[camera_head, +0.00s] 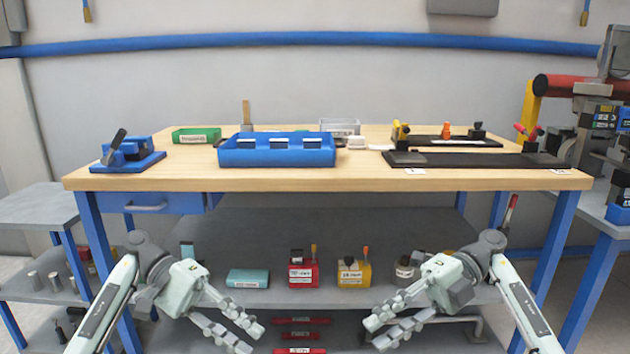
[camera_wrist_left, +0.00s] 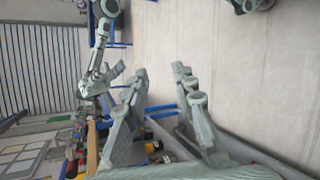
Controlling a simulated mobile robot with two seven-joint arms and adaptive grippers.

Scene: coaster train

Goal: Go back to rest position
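My left gripper (camera_head: 251,339) is in front of the workbench, below the tabletop level, at the lower left of the head view. Its fingers are apart with nothing between them; the left wrist view also shows this open gripper (camera_wrist_left: 160,70). My right gripper (camera_head: 374,334) mirrors it at the lower right of the head view. Its fingers are also spread apart and empty. Both grippers point inward toward each other, with a clear gap between them. Neither touches the bench or any object.
The wooden workbench (camera_head: 330,179) carries a blue bin (camera_head: 277,159), a green tray (camera_head: 196,135), a blue fixture (camera_head: 128,160) and black rails (camera_head: 470,160). A lower shelf holds a red box (camera_head: 302,273) and a yellow box (camera_head: 353,274). Side tables (camera_head: 35,207) flank the bench.

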